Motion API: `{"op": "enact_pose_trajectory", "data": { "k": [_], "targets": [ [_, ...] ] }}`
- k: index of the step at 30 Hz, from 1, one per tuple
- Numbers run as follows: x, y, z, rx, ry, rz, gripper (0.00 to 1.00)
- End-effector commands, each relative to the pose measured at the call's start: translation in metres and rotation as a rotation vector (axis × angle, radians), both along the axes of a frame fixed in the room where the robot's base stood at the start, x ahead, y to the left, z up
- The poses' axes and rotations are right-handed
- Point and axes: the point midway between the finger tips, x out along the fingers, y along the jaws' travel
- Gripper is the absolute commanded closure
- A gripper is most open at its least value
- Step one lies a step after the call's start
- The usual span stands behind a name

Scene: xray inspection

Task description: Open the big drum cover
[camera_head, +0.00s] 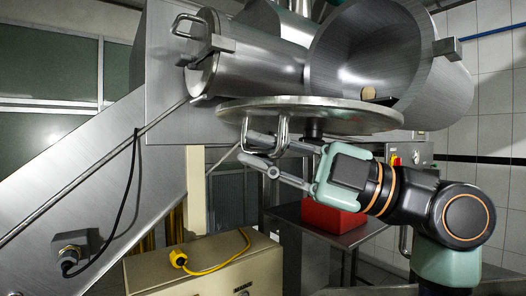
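The big drum (440,75) is a steel cylinder at the top right, with its mouth facing me uncovered. The big drum cover (340,108) is a round steel disc lying nearly flat, just below the mouth. A U-shaped handle (285,137) hangs from the cover's underside. My gripper (247,147) is below the cover, pointing left, with its two grey fingers apart at the handle. The fingers overlap the handle in the picture; I cannot tell whether they touch it. The cover hides the lower part of the mouth.
A smaller steel drum (255,65) with a closed, handled lid (203,52) is at upper left. A sloping steel panel (75,180) fills the left. A red box (333,217) stands below my arm. A yellow plug and cable (215,267) lie on a beige cabinet (150,270).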

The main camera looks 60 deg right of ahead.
Motion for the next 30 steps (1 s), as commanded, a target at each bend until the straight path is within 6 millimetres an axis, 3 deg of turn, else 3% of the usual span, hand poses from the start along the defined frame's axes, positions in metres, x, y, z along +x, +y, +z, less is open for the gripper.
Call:
{"op": "enact_pose_trajectory", "data": {
  "k": [3, 14, 24, 30],
  "targets": [
    [0.0, 0.0, 0.0, 0.0, 0.0, 0.001, 0.63],
    [-0.007, -0.002, -0.002, 0.0, -0.001, -0.001, 0.63],
    [-0.078, -0.027, -0.025, 0.0, 0.0, -0.004, 0.63],
    [-0.105, -0.035, -0.033, 0.0, 0.0, -0.001, 0.63]
  ]
}}
